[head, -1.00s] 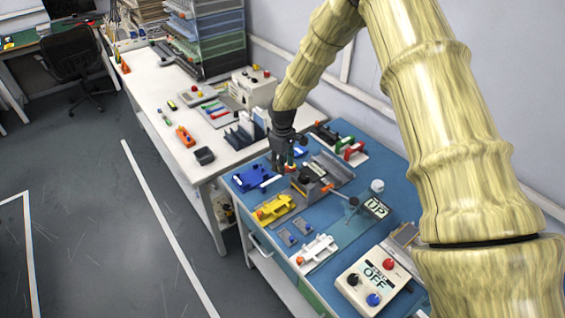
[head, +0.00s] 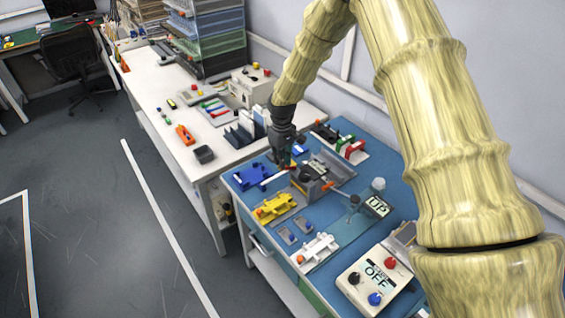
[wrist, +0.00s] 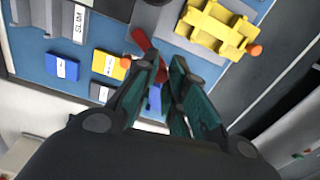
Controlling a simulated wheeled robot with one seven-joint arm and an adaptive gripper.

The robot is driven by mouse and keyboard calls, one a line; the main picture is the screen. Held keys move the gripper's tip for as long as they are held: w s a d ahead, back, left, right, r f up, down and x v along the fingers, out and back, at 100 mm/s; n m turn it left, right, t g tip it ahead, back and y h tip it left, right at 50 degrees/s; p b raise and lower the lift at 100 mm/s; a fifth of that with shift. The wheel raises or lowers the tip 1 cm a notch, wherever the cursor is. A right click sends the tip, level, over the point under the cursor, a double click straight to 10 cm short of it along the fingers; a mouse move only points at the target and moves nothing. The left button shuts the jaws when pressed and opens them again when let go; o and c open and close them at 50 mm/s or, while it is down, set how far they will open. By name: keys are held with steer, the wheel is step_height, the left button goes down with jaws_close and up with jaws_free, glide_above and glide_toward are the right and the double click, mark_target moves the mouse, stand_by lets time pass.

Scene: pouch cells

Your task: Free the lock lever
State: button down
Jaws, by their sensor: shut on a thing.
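My gripper (head: 284,164) is low over the blue bench mat, beside the right end of the blue fixture (head: 254,174). In the wrist view its fingers (wrist: 158,74) are closed together around a red lever (wrist: 142,39), whose end sticks out beyond the fingertips. Only a little red shows at the fingertips in the head view. A bit of blue (wrist: 154,98) shows between the fingers. I cannot tell what the lever is joined to, as the fingers hide its base. The yellow fixture (head: 272,209) with an orange knob stands nearby.
A dark grey fixture (head: 312,184) with an orange-tipped handle stands just right of my gripper. A white fixture (head: 318,250), an UP sign (head: 378,206) and a button box (head: 372,277) lie nearer. Red and green clamps (head: 352,148) stand at the back.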

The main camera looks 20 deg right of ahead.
steer(key=shift+w+d+r+m+b, duration=0.1)
steer(key=shift+w+d+m+b, duration=0.45)
steer(key=shift+m, duration=1.35)
steer(key=shift+w+d+f+m+b, duration=0.1)
steer(key=shift+w+d+m+b, duration=0.45)
steer(key=shift+m, duration=1.35)
steer(key=shift+w+d+r+m+b, duration=0.1)
steer(key=shift+w+d+m+b, duration=0.4)
steer(key=shift+m, duration=1.4)
steer(key=shift+a, duration=0.15)
steer(key=c, duration=1.4)
jaws_free()
step_height(320, 180, up, 12)
steer(key=shift+f, duration=0.1)
